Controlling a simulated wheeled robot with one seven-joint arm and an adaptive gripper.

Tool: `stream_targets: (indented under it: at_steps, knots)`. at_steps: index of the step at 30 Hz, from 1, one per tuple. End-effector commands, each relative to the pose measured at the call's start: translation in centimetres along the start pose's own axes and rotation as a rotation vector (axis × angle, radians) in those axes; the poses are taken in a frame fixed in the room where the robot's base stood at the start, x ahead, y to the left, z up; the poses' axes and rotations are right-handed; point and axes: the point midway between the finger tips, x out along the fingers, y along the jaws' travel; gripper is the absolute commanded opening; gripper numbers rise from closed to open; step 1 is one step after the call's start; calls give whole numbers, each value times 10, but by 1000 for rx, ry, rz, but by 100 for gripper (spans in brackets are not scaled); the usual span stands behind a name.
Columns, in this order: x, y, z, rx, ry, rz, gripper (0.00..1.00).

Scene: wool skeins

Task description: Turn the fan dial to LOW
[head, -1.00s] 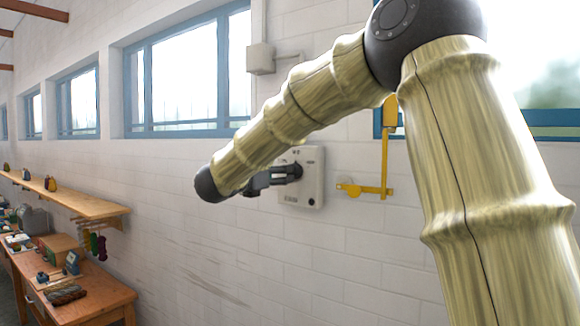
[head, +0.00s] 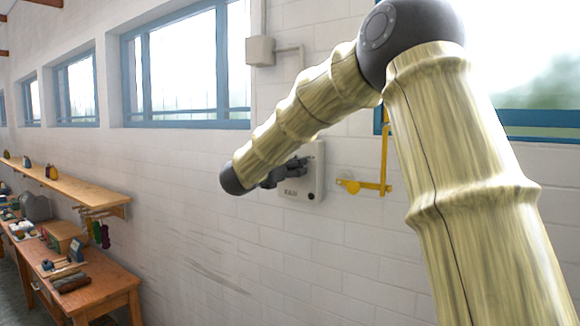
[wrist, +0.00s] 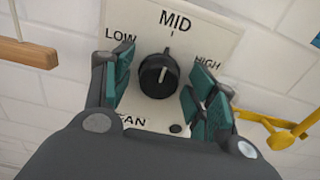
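The fan panel (wrist: 205,40) is a pale plate on the wall, marked LOW at left, MID at top and HIGH at right. Its black round dial (wrist: 158,76) has a raised ridge pointing roughly up, near MID. My gripper (wrist: 160,88) is open, with teal-padded fingers on either side of the dial and gaps between pads and dial. In the head view the panel (head: 313,185) is partly covered by my gripper (head: 292,168), which hides the dial there.
A yellow bracket (head: 385,160) is fixed to the wall just right of the panel. A grey box with conduit (head: 260,51) is above. A wooden shelf (head: 75,190) and workbench (head: 110,285) stand at the left. The wall below the panel is clear.

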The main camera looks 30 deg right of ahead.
Motion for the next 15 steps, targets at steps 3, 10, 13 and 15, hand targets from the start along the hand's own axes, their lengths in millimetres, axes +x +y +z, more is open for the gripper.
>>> stream_targets:
  at_steps: [3, 10, 13, 15]
  knots:
    - [0, 0, 0, 0, 0, 0, 32]
    - [0, 0, 0, 0, 0, 0, 15]
    - [0, 0, 0, -4, -1, 0, 15]
    - [0, 0, -1, -10, -1, 0, 15]
